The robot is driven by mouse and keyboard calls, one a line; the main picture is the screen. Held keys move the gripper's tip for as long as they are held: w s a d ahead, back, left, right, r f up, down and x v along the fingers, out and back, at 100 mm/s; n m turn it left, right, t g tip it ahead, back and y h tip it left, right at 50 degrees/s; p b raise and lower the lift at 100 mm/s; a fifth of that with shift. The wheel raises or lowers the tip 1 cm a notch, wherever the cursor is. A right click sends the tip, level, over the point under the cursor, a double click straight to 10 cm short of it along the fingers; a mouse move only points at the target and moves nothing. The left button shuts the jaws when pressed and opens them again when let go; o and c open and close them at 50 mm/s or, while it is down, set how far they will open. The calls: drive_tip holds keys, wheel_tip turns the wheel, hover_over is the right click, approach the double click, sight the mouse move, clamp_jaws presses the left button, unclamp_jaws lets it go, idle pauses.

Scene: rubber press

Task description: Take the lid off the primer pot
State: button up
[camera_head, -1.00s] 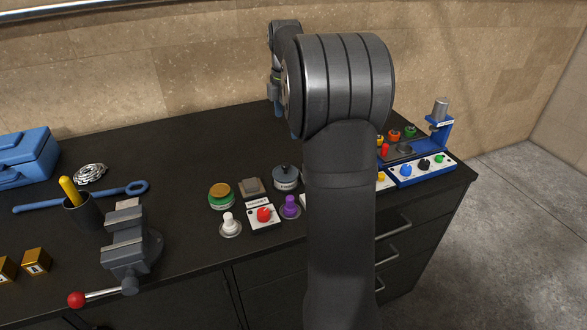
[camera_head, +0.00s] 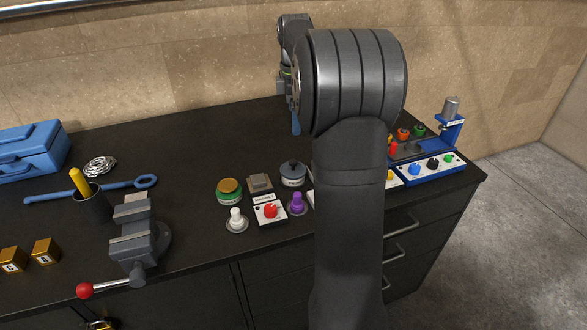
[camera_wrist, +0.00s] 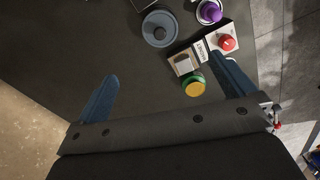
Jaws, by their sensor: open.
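A round blue-grey pot (camera_head: 293,175) with a knobbed lid stands on the dark worktop, behind the purple knob. It looks like the primer pot, but its label is too small to read. In the wrist view the pot (camera_wrist: 160,28) is at the top middle, seen from above, with the lid on it. My gripper (camera_wrist: 168,84) is open and empty, its two blue fingers wide apart. In the head view my arm hides most of the gripper, with a blue finger (camera_head: 296,122) showing.
A green pot with a yellow-brown top (camera_head: 229,190) stands left of the pot and shows near the right finger (camera_wrist: 193,84). A red-button box (camera_head: 270,211), a white knob (camera_head: 236,220) and a purple knob (camera_head: 297,203) stand in front. The worktop behind is clear.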

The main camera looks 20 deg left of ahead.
drive_tip(key=m, duration=0.6)
hover_over(293, 161)
wheel_tip(293, 161, down, 11)
drive_tip(key=shift+s, duration=0.15)
drive_tip(key=shift+f, duration=2.9)
drive_tip(key=c, duration=1.1)
drive_tip(key=shift+o, duration=0.2)
drive_tip(key=shift+r, duration=0.15)
